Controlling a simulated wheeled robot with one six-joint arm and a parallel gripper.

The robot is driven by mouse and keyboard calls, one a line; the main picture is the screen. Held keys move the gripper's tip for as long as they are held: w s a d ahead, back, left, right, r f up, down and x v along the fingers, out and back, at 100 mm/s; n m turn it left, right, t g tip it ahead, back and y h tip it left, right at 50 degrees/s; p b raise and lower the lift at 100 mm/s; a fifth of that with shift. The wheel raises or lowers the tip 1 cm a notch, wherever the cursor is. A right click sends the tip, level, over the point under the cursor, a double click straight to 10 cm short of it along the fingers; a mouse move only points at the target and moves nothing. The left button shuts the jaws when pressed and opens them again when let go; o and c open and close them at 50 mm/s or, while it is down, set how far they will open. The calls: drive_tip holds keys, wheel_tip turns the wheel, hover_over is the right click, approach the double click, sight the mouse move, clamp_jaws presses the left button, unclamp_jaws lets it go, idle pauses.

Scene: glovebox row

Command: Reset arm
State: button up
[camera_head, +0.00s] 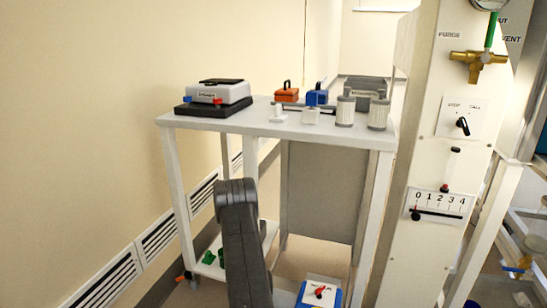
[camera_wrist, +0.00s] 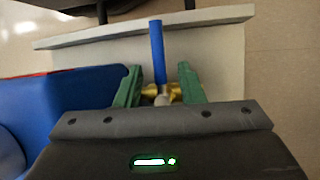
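My arm (camera_head: 243,245) rises dark grey in the lower middle of the head view, and its gripper does not show there. In the wrist view my gripper (camera_wrist: 160,75) has two green fingers standing apart. A brass fitting (camera_wrist: 175,92) with a blue lever (camera_wrist: 157,45) shows in the gap between the fingers. I cannot tell whether the fingers touch it. Behind it is a pale panel or board (camera_wrist: 215,50).
A white table (camera_head: 265,125) carries a grey-white device (camera_head: 218,93), an orange box (camera_head: 287,95), a blue box (camera_head: 316,97) and white canisters (camera_head: 345,111). A white panel (camera_head: 425,150) with a brass valve (camera_head: 478,65) stands at right. A blue surface (camera_wrist: 85,100) lies left in the wrist view.

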drive_tip(key=d+p+v, duration=0.1)
drive_tip(key=p+v, duration=0.3)
drive_tip(key=v, duration=0.9)
drive_tip(key=b+x, duration=0.1)
drive_tip(key=x, duration=0.3)
drive_tip(key=b+x, duration=0.2)
drive_tip(key=x, duration=0.3)
drive_tip(key=a+b+x, duration=0.1)
drive_tip(key=x, duration=0.3)
drive_tip(key=shift+s+f+b, duration=0.2)
drive_tip(key=shift+f+b, duration=0.1)
drive_tip(key=shift+f, duration=0.1)
drive_tip(key=shift+d+r+n+h+p, duration=0.2)
drive_tip(key=shift+n+h+p, duration=0.1)
drive_tip(key=shift+n, duration=0.4)
drive_tip(key=shift+d+n+h, duration=0.2)
drive_tip(key=shift+n+h, duration=0.1)
drive_tip(key=shift+n, duration=0.5)
